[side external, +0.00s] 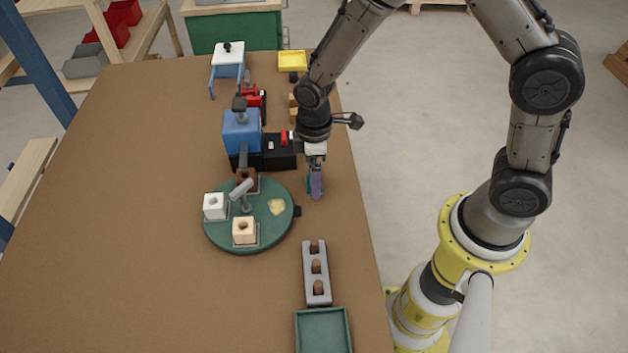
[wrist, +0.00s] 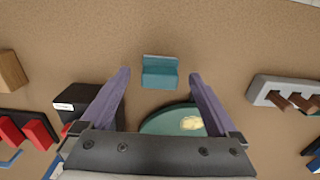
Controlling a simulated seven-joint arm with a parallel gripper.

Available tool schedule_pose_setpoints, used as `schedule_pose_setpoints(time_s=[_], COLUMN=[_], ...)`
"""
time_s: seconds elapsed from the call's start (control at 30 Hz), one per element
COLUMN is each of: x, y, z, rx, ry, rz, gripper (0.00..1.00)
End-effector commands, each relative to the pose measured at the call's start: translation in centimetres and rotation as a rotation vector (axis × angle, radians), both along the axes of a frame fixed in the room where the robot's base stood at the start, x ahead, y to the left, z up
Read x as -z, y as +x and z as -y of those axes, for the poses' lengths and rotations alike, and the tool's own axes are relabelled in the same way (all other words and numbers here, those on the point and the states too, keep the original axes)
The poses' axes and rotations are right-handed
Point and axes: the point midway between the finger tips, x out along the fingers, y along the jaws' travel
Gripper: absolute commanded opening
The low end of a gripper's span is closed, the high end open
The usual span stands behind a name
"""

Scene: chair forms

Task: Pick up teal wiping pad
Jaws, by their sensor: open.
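The teal wiping pad (wrist: 160,72) is a small block with a stepped top, lying on the brown table. In the wrist view it sits just beyond and between my two purple fingertips, with nothing gripping it. My gripper (wrist: 159,74) is open and empty, its fingers spread wider than the pad. In the side view my gripper (side external: 315,185) points down over the table, right of the green turntable. The pad is mostly hidden there by the fingers.
The green round turntable (side external: 230,244) holds white and cream blocks and a pale patch. A blue and black machine (side external: 241,132) stands behind it. A grey rack (side external: 317,273) with brown pegs and a green tray (side external: 322,330) lie nearer. The table's left side is clear.

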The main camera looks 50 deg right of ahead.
Motion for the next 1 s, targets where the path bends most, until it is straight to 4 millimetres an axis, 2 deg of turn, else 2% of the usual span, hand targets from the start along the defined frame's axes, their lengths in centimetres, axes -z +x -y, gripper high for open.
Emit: schedule_pose_setpoints(time_s=[0.1,0.37,0.83,0.87,1.0], x=[0.94,1.06,1.03,1.03,1.02], y=[0.02,0.04,0.05,0.05,0.05], z=[-0.01,-0.01,-0.01,-0.01,-0.01], rx=[0.0,0.0,0.0,0.0,0.0], ry=[0.0,0.0,0.0,0.0,0.001], rz=[0.0,0.001,0.001,0.001,0.002], gripper=[0.95,0.93,0.09,0.05,0.05])
